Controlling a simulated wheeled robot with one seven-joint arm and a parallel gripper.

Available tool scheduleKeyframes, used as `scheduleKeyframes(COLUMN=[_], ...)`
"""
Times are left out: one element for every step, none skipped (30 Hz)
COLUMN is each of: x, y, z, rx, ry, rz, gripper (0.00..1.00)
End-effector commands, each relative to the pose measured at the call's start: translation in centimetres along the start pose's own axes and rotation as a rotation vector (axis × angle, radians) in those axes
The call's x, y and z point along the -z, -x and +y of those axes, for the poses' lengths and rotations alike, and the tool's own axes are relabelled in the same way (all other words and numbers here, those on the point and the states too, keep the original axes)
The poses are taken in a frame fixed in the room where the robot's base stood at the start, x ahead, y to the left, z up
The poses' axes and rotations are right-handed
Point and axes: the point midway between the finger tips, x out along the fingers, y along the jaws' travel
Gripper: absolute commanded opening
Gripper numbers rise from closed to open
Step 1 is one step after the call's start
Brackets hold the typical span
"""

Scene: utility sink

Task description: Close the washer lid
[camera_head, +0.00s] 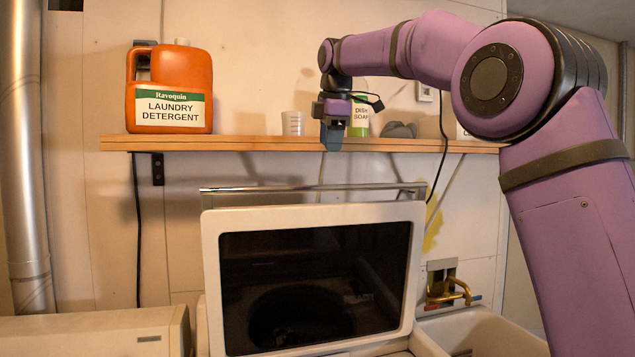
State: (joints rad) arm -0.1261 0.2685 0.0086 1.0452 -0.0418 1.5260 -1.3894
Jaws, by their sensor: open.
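The washer lid (212,262) stands raised, nearly upright, with a white frame around a dark glass panel. It fills the lower middle of the head view. My gripper (332,140) hangs pointing down above the lid's top edge, in front of the shelf as seen in the picture. It is apart from the lid and holds nothing that I can see. The gap between its fingers is hard to make out at this angle. The washer body below the lid is mostly cut off by the bottom of the picture.
A wooden shelf (240,143) crosses the wall behind, holding an orange detergent jug (168,88), a small cup (293,123) and a green-labelled soap bottle (359,120). A metal bar (270,189) runs behind the lid's top. A sink (490,330) with a brass tap (450,290) lies right.

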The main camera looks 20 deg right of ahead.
Motion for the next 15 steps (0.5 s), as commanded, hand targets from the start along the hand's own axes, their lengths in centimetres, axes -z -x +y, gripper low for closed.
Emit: scheduleKeyframes(x=[0.2, 0.3, 0.4, 0.5, 0.5, 0.5, 0.5, 0.5, 0.5, 0.5, 0.5, 0.5, 0.5, 0.5, 0.5], y=[-0.2, -0.2, -0.3, -0.3, -0.5, -0.7, -0.9, -1.1, -1.6, -2.0, -2.4, -3.1, -3.6, -4.1, -4.9], z=[0.6, 0.8, 0.9, 1.0, 1.1, 1.1, 1.1, 1.1, 1.1, 1.1, 1.1, 1.0, 1.0, 1.0, 1.0], rx=[0.001, 0.002, 0.002, 0.003, 0.004, 0.005, 0.005, 0.005, 0.006, 0.007, 0.006, 0.007, 0.007, 0.007, 0.007], ry=[0.022, 0.033, 0.044, 0.049, 0.052, 0.054, 0.055, 0.055, 0.055, 0.055, 0.054, 0.054, 0.054, 0.054, 0.054], rz=[0.000, 0.000, 0.000, 0.000, -0.001, -0.001, -0.001, -0.001, -0.001, -0.001, -0.001, -0.001, -0.001, -0.001, -0.001], gripper=[0.45, 0.45, 0.45, 0.45, 0.45, 0.45, 0.45, 0.45, 0.45, 0.45, 0.45, 0.45, 0.45, 0.45, 0.45])
